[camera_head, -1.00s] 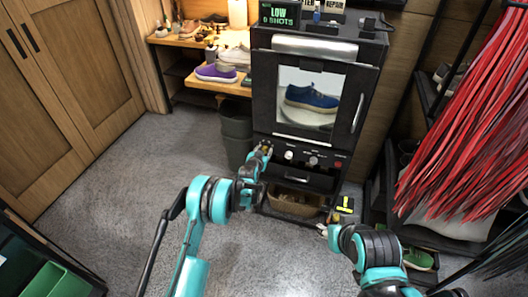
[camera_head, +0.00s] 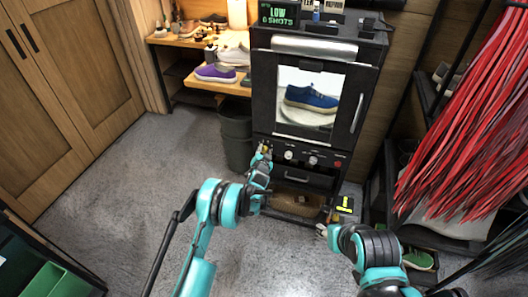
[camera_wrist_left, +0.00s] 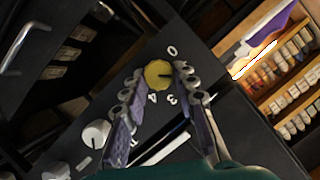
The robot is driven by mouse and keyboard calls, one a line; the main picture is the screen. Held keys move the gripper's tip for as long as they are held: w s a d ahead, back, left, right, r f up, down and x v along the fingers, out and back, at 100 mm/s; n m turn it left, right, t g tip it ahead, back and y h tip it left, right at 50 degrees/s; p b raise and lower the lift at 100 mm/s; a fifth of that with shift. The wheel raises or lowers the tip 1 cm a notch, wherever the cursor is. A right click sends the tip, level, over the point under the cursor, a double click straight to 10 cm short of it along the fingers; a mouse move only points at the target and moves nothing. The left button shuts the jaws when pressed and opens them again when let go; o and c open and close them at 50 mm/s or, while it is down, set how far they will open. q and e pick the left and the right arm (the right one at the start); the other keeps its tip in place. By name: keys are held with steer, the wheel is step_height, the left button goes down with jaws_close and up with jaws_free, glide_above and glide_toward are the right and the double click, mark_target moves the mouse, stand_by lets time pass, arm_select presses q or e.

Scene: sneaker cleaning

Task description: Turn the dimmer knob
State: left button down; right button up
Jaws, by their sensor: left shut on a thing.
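A yellow dimmer knob (camera_wrist_left: 158,74) with a dark pointer mark sits on the black panel in the left wrist view, with white numerals 0, 3 and 4 around it. My left gripper (camera_wrist_left: 158,82) has its two fingers on either side of the knob and is shut on it. In the head view my left gripper (camera_head: 264,150) is at the left end of the cabinet's control panel (camera_head: 325,155) and mostly hides the knob. My right gripper (camera_head: 322,230) is low in front of the cabinet, away from the panel; its finger opening is too small to tell.
White knobs (camera_wrist_left: 97,133) sit along the panel beside the yellow one. A blue sneaker (camera_head: 312,99) shows behind the cabinet window, below a display (camera_head: 279,14) reading LOW. A dark bin (camera_head: 236,137) stands left of the cabinet. The floor at left (camera_head: 130,190) is clear.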

arm_select(q)
steer(key=shift+d+f+m+t+y, duration=0.15)
steer(key=shift+m+t+y, duration=0.45)
steer(key=shift+m, duration=0.8)
steer(key=c, duration=1.2)
jaws_free()
steer(key=v, duration=1.2)
steer(key=shift+d, duration=0.1)
